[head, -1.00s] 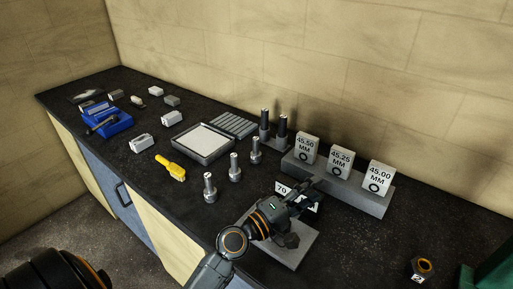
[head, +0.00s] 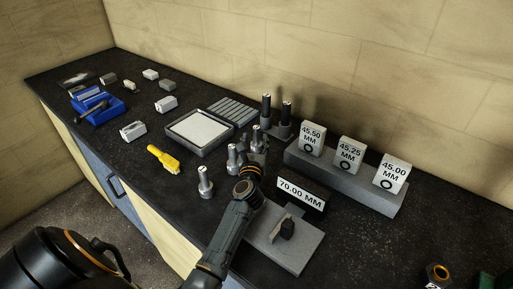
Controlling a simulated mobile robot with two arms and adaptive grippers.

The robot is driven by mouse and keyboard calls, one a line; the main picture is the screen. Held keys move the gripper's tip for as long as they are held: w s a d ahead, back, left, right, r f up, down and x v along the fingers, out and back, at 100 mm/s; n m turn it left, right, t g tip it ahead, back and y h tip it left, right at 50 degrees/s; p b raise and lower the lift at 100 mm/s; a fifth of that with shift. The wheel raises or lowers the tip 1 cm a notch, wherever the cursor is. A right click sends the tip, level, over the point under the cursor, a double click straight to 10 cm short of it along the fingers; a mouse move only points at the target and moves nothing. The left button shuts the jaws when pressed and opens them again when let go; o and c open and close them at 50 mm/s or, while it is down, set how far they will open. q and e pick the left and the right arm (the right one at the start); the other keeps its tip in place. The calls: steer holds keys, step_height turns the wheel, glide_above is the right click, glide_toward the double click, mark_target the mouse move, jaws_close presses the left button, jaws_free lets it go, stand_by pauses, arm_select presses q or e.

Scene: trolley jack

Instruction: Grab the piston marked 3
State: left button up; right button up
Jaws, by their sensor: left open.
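Three grey metal pistons stand upright in a row on the dark bench: the nearest piston (head: 205,183), the middle piston (head: 232,159) and the farthest piston (head: 256,134). Their number marks are too small to read, so I cannot tell which one is marked 3. My left gripper (head: 259,151) is open beside the farthest piston and hides part of it. I cannot tell whether its fingers are around that piston or touching it. My right gripper is not in view.
A grey block row (head: 345,190) with 45.50, 45.25 and 45.00 MM tags stands right. A 70.00 MM sign (head: 301,195) stands behind a grey plate (head: 303,250).

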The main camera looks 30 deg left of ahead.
mark_target(256, 130)
arm_select(q)
steer(key=shift+w+a+f, duration=0.15)
steer(key=shift+w+f, duration=0.05)
steer(key=shift+w, duration=0.2)
steer(key=shift+x, duration=3.45)
steer(key=shift+s, duration=0.1)
steer(key=shift+c, duration=0.9)
steer(key=shift+f, duration=0.1)
jaws_close()
